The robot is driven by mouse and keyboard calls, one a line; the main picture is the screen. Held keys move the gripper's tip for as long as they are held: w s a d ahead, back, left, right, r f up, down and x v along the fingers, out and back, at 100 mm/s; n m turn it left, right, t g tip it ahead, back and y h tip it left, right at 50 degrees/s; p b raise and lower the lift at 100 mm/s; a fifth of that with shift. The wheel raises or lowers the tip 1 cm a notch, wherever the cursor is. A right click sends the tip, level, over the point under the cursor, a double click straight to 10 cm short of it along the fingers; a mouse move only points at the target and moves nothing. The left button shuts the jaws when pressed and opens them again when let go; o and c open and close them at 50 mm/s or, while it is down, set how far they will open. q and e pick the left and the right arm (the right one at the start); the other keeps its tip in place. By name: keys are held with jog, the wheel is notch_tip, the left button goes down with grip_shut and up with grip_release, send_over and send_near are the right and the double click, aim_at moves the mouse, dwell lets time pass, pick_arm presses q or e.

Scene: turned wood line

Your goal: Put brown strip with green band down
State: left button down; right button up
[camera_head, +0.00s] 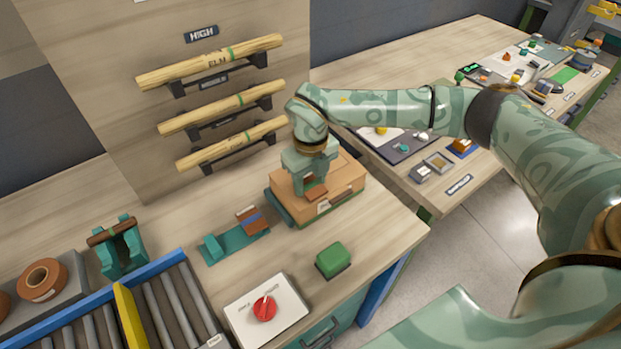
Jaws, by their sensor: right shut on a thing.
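My right gripper (313,188) points down over a cardboard-brown box (345,178) on the near bench. It is shut on a small brown piece (316,194), which shows just below the fingers at the top of the box. A green band on this piece cannot be made out, and the jaws hide part of it. I cannot tell whether the piece touches the box. A brown piece with a blue band (249,217) stands on a teal fixture (215,247) left of the box. My left gripper is not in view.
A green block (333,258) and a white panel with a red knob (264,308) lie in front. A teal stand (121,250) holds a brown rod beside the rollers (165,305). Wooden rods (210,62) hang on the back board. Bare bench lies left of the fixture.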

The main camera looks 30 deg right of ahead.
aim_at(310, 185)
jog(key=shift+s+f, duration=0.35)
jog(key=shift+f, duration=0.35)
jog(key=o, duration=0.9)
jog(key=shift+o, duration=0.3)
notch_tip(310, 185, up, 14)
jog(key=p, duration=0.1)
jog(key=shift+w+f+p, duration=0.25)
jog(key=shift+w+p, duration=0.1)
jog(key=shift+p, duration=0.05)
